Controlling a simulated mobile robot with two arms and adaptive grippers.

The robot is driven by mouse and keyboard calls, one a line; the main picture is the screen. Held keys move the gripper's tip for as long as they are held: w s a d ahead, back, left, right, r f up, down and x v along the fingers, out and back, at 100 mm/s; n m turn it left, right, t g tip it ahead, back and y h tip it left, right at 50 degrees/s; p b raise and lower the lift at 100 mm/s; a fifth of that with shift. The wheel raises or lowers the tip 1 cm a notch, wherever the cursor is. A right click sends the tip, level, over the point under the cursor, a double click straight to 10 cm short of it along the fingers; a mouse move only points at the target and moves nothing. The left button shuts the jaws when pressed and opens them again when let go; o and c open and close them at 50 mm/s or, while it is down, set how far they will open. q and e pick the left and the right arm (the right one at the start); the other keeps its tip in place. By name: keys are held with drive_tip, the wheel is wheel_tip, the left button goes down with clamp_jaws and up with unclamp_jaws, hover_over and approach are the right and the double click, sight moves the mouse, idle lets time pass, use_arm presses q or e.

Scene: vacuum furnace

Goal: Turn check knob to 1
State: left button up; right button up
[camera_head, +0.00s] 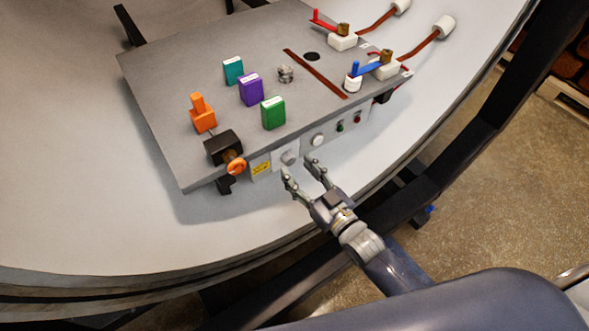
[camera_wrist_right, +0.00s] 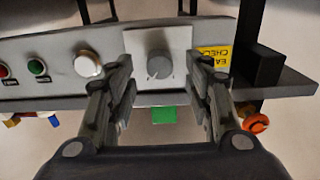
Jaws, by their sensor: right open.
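The check knob is a grey round dial (camera_head: 289,158) on a pale square plate on the front face of the grey panel, beside a yellow label (camera_head: 261,169). In the right wrist view the knob (camera_wrist_right: 159,66) appears upside down between my fingers, its pointer line toward the lower part of the dial. My right gripper (camera_head: 297,165) is open and empty, its fingertips close in front of the plate, one to each side of the knob. I cannot tell whether they touch the plate. The label (camera_wrist_right: 215,60) reads partly "CHECK". My left gripper is not in view.
A white button (camera_head: 318,140) and small green and red buttons lie right of the knob. A black clamp with an orange knob (camera_head: 236,166) sticks out to its left. Teal, purple and green blocks (camera_head: 273,113) stand on the panel top. Pale surface in front is clear.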

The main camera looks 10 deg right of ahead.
sight(289, 159)
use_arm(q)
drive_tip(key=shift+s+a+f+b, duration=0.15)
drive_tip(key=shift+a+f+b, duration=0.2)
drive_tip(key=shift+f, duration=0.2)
use_arm(e)
drive_tip(key=shift+x, duration=1.3)
drive_tip(key=c, duration=1)
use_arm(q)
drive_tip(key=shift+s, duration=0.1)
use_arm(e)
drive_tip(key=shift+c, duration=0.2)
